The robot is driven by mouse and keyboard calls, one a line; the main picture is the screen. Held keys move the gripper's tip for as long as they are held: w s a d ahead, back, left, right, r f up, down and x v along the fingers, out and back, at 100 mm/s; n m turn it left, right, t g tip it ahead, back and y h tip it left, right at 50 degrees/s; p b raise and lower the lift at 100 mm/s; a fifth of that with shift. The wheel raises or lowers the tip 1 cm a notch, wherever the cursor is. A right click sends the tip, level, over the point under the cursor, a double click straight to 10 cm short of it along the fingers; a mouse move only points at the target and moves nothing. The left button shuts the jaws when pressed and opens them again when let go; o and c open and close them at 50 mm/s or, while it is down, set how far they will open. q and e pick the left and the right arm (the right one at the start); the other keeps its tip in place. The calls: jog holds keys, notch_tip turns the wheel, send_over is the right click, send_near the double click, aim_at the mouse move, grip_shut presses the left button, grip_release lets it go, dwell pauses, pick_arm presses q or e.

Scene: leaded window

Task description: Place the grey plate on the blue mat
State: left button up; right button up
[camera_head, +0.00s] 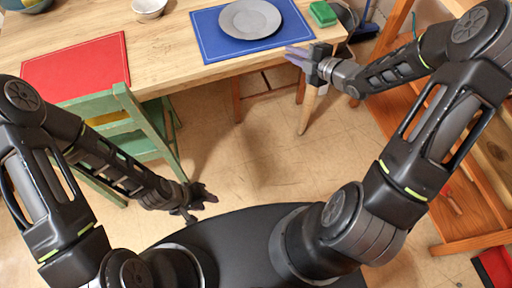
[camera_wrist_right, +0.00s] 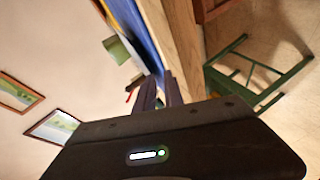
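The grey plate (camera_head: 250,18) lies flat on the blue mat (camera_head: 217,52), near the mat's middle, with blue showing around its left, right and near sides. My right gripper (camera_head: 293,55) is at the table's front edge, near the mat's front right corner, apart from the plate. Its two fingers also show in the right wrist view (camera_wrist_right: 160,93), a little apart with nothing seen between them. The blue mat (camera_wrist_right: 138,35) shows there at the table edge; the plate cannot be made out. My left gripper (camera_head: 197,201) is low, away from the table, and its finger opening is unclear.
A red mat (camera_head: 77,68) lies on the table's left part, with a white bowl (camera_head: 149,8) behind. A green block (camera_head: 322,14) stands right of the blue mat. A green chair (camera_head: 137,140) stands in front of the table. A wooden shelf (camera_head: 470,200) stands at right.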

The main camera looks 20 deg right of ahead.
jog(key=s+a+f+m+g, duration=0.5)
jog(key=s+a+f+m, duration=0.4)
jog(key=a+f+m, duration=0.5)
jog(key=s+a+f+m+g, duration=0.2)
jog(key=s+f, duration=0.1)
jog(key=s, duration=0.4)
jog(key=s+a+f+m+g+h, duration=0.1)
jog(key=s+a+f+m+g, duration=0.1)
jog(key=s, duration=0.4)
jog(key=s+a+f+m+g, duration=0.2)
jog(key=s+f+m+g, duration=0.1)
jog(key=s, duration=0.4)
jog(key=shift+s+a+f+h, duration=0.3)
jog(key=shift+a+f, duration=0.05)
jog(key=shift+f, duration=0.2)
